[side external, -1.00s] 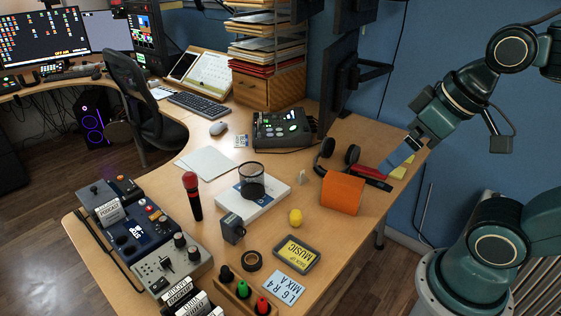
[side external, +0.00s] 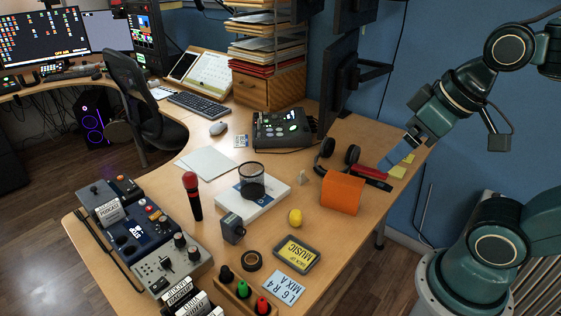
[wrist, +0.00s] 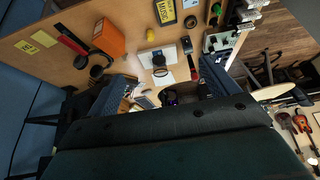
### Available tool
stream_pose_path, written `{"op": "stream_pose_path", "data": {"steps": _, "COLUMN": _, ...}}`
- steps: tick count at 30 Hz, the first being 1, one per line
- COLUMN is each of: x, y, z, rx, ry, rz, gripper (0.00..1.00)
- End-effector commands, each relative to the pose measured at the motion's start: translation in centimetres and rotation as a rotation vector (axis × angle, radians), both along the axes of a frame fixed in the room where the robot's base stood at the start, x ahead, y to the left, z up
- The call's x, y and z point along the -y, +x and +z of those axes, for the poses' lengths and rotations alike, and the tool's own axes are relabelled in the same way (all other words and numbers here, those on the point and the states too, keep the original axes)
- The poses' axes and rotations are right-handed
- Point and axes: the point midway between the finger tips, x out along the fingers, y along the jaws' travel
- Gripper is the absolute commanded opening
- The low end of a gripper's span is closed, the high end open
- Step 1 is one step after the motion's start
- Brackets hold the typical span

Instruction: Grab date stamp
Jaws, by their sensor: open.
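A small dark grey upright block (side external: 232,228), possibly the date stamp, stands on the desk between the red microphone and the yellow ball; I cannot read any marking on it. It also shows small in the wrist view (wrist: 187,45). My gripper (side external: 400,157) is in the air at the desk's right edge, near the red and black object and far to the right of the block. In the wrist view my gripper's two blue fingers (wrist: 166,84) are wide apart with nothing between them.
The orange box (side external: 342,193), headphones (side external: 337,157) and red and black object (side external: 371,179) lie between my gripper and the block. A mesh cup (side external: 252,180) stands on a white box (side external: 262,208). A yellow ball (side external: 295,217) and a MUSIC case (side external: 296,254) are nearby.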

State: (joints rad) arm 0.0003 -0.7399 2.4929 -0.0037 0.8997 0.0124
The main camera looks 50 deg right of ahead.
Motion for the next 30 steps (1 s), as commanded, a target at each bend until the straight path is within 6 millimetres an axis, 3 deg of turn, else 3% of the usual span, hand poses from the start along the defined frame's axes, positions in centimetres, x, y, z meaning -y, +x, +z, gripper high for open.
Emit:
{"op": "stream_pose_path", "data": {"steps": 5, "x": -0.3, "y": 1.4, "z": 0.4, "rx": -0.020, "ry": 0.033, "rz": -0.040, "gripper": 0.87}}
{"op": "stream_pose_path", "data": {"steps": 11, "x": -1.0, "y": 4.5, "z": 1.1, "rx": -0.062, "ry": 0.105, "rz": -0.131, "gripper": 0.87}}
{"op": "stream_pose_path", "data": {"steps": 20, "x": -2.1, "y": 10.5, "z": 1.2, "rx": -0.144, "ry": 0.233, "rz": -0.306, "gripper": 0.87}}
{"op": "stream_pose_path", "data": {"steps": 30, "x": -3.1, "y": 17.4, "z": -0.7, "rx": -0.251, "ry": 0.362, "rz": -0.518, "gripper": 0.87}}
